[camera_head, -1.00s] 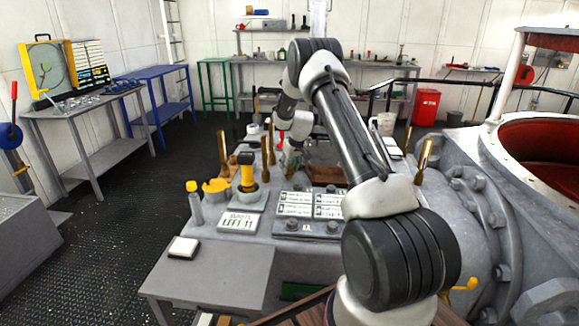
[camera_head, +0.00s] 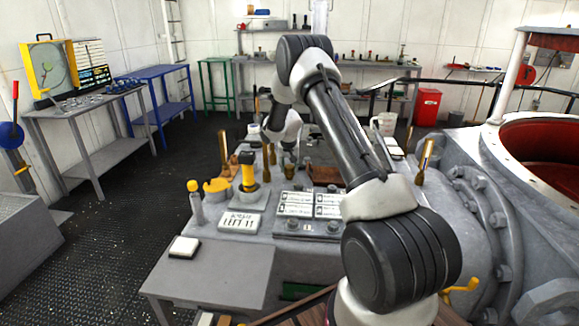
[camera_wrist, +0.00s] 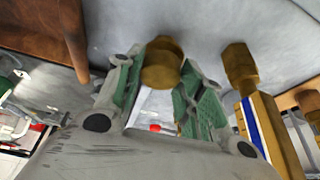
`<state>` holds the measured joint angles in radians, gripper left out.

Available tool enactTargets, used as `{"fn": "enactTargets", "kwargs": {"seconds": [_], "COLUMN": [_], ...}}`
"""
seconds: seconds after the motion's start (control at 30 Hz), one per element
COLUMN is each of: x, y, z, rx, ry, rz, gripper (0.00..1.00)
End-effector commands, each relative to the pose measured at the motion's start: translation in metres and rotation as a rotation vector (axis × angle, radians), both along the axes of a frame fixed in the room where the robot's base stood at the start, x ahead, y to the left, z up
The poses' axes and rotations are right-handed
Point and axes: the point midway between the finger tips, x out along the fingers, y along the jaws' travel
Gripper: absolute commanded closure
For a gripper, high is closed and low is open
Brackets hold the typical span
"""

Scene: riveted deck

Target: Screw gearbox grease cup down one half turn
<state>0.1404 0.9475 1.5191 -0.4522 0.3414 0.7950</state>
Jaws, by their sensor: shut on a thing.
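A round brass cap (camera_wrist: 162,66), which looks like the grease cup, sits between the fingertips of my gripper (camera_wrist: 160,84) in the wrist view. The green-padded fingers are shut on its two sides. A grey surface lies behind the cap, and its lower part is hidden by the fingers. In the head view my gripper (camera_head: 288,166) is low over the cluttered grey deck (camera_head: 260,232), and the cap it holds cannot be made out there.
A second brass fitting (camera_wrist: 240,66) stands close right of my gripper in the wrist view. A brown rod (camera_wrist: 73,45) is at upper left. In the head view, a yellow-topped post (camera_head: 248,172), white label plates (camera_head: 296,204) and brass handles (camera_head: 426,155) crowd the deck.

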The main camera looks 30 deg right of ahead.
Motion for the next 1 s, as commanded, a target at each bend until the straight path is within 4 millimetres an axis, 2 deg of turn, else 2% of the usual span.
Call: {"fn": "enactTargets", "kwargs": {"seconds": [0.37,0.4,0.5,0.53,0.87,1.0], "x": [0.001,0.001,0.0,0.0,0.0,-0.005], "y": [0.0,0.0,0.0,0.0,0.001,0.004], "z": [0.001,0.001,0.001,0.001,0.002,0.018], "rx": [-0.001,-0.001,-0.001,-0.001,0.0,0.0], "ry": [-0.001,-0.001,-0.001,-0.001,0.0,-0.002], "rz": [-0.004,-0.004,-0.004,-0.004,-0.004,-0.004], "gripper": [0.86,0.6,0.42,0.4,0.4,0.4]}}
